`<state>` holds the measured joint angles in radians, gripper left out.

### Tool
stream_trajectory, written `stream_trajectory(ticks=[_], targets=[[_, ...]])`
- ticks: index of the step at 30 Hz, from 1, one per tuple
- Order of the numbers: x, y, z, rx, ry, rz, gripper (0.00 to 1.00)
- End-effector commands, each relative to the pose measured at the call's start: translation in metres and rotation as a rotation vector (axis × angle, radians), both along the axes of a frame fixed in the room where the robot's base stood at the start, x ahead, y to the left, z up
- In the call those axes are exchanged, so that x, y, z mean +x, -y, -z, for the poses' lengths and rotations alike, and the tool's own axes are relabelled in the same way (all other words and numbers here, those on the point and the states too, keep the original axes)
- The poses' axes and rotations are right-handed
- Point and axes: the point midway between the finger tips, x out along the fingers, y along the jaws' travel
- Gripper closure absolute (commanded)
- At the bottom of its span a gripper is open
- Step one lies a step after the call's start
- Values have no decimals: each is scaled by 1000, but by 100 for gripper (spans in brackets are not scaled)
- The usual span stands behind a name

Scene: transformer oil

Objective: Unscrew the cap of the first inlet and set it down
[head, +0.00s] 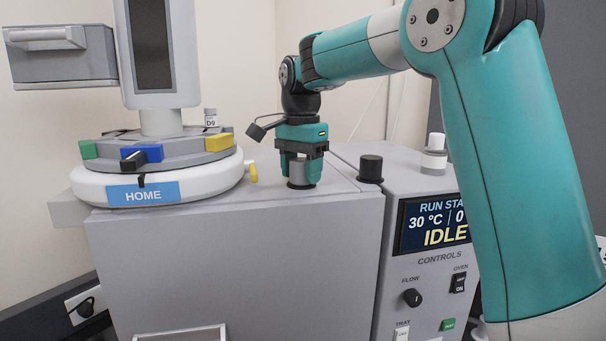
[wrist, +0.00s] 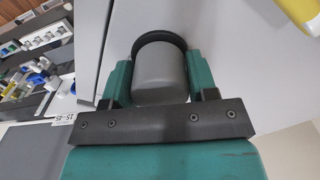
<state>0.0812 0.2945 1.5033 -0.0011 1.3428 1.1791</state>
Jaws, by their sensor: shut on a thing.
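My gripper (head: 300,172) points down over the top of the grey instrument and is shut on a grey cylindrical cap (head: 298,173). In the wrist view the cap (wrist: 162,78) sits between the two teal fingers of my gripper (wrist: 160,85). A black ring (wrist: 160,37) shows at the cap's far end in that view. In the head view a dark ring lies right under the cap on the instrument top. I cannot tell whether the cap is still threaded on or slightly raised.
A black knob-like cap (head: 370,168) stands to the right on the instrument top (head: 225,208). Beyond it is a white-and-grey fitting (head: 434,158). A round carousel (head: 195,180) with coloured blocks stands left. Bare top surface lies between carousel and gripper.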

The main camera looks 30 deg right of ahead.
Motion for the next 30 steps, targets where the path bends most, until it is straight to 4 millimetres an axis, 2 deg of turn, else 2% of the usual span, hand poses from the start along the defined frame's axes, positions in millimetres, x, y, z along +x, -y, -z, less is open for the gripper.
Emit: stream_trajectory(ticks=[2, 8, 30], targets=[[0, 0, -4, 0, -1, -132, 80], [0, 0, -3, 0, 0, -115, 80], [0, 0, -26, 0, 0, -113, 80]])
